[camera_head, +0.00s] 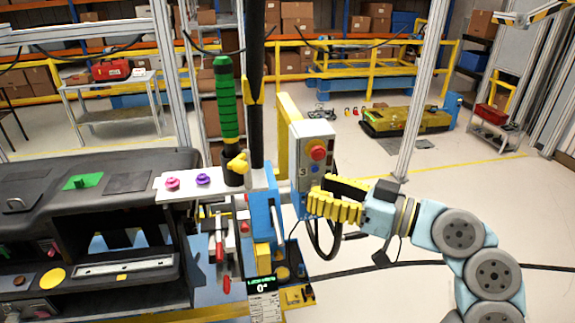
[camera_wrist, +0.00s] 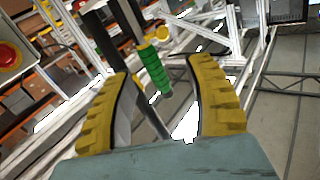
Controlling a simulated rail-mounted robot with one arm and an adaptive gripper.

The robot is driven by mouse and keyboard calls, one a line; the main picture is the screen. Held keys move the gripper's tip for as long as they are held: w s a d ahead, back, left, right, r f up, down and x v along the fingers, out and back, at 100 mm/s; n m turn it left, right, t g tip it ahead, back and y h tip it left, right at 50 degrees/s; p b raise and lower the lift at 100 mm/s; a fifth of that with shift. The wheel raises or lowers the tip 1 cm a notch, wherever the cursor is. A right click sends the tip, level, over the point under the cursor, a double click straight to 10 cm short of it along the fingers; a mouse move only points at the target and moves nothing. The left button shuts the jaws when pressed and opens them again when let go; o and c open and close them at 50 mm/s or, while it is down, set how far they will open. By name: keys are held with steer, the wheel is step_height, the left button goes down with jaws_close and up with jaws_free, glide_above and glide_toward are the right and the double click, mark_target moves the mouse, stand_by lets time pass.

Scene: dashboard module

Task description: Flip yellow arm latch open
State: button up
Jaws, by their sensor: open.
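A small yellow latch-like piece (camera_head: 238,162) sits on the black holder at the foot of the green-handled tool (camera_head: 226,100). I cannot tell for certain that it is the arm latch, or whether it is open. A yellow rounded piece also shows in the wrist view (camera_wrist: 162,33), beside the green handle (camera_wrist: 153,70). My gripper (camera_head: 325,198), with ribbed yellow fingers, is to the right of the latch-like piece, in front of the grey control box. In the wrist view my gripper (camera_wrist: 158,68) is open and empty, with the green handle seen beyond its fingers.
The control box (camera_head: 313,155) with a red button stands close by my gripper. A black upright post (camera_head: 256,110) rises beside the green tool. The dashboard module (camera_head: 95,215) fills the left. A white plate (camera_head: 188,187) carries pink and purple knobs. Open floor lies behind.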

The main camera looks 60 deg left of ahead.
mark_target(246, 169)
steer(key=x, duration=0.5)
steer(key=p+x, duration=0.1)
steer(key=x, duration=0.5)
steer(key=p+x, duration=0.1)
steer(key=x, duration=0.4)
steer(key=shift+s+a+r, duration=0.15)
steer(key=shift+s+r, duration=0.1)
steer(key=shift+s, duration=0.15)
jaws_close()
